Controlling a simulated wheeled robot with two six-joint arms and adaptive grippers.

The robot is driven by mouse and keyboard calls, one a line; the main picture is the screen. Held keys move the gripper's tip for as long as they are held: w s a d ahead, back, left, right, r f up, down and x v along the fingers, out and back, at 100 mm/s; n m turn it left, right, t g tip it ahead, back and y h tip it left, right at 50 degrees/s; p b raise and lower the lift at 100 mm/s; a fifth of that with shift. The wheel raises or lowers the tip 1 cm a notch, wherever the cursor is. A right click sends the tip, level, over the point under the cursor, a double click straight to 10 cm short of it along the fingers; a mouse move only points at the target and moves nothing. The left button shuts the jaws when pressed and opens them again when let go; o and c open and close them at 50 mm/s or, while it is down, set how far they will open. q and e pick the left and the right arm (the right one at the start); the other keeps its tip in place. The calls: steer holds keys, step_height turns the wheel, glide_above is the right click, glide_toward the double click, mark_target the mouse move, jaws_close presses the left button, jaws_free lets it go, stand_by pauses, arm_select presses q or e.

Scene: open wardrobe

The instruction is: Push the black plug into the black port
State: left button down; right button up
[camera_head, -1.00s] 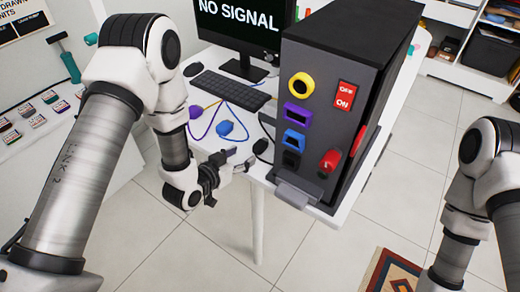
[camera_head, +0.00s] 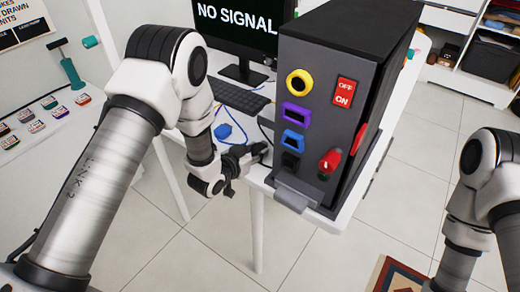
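The black port (camera_head: 290,162) is the lowest of the ports on the front of the dark computer tower (camera_head: 335,115), below the blue port (camera_head: 292,141). The black plug (camera_head: 260,149) is at the desk edge, just left of the tower, apart from the port. My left gripper (camera_head: 251,157) is at the plug, with its fingers pointing right toward the tower. Whether the fingers are closed on the plug is too small to tell. My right arm (camera_head: 470,215) comes in at the right edge; its gripper is out of view.
The tower also has yellow (camera_head: 299,83) and purple (camera_head: 296,113) ports, a red OFF/ON switch (camera_head: 344,92) and a red part (camera_head: 329,163). A grey ledge (camera_head: 291,199) juts out below.

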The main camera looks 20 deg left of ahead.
arm_select(q)
steer(key=shift+s+a, duration=0.3)
steer(key=shift+s, duration=0.5)
steer(key=shift+s+a, duration=0.25)
steer(key=shift+s, duration=0.6)
steer(key=shift+s+a, duration=0.3)
steer(key=shift+s, duration=0.5)
steer(key=shift+a, duration=0.1)
